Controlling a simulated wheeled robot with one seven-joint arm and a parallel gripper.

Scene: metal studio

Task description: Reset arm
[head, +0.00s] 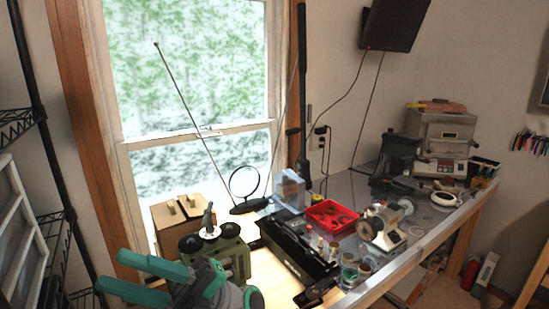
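My gripper (109,271) shows at the lower left, with two teal fingers pointing left and a gap between them. It looks open and I see nothing held in it. My grey and teal wrist runs from it to the right along the bottom edge. The gripper appears in front of the bench's left end, left of the olive-green machine (232,254). The rest of my arm is mostly out of view.
The metal workbench (430,236) runs along the wall to the right. It holds a long black tray, a red bin (331,215), a grinder (383,228) and a grey kiln-like box (443,137). Black shelving (45,135) stands at the left. A wooden box (172,217) stands by the window.

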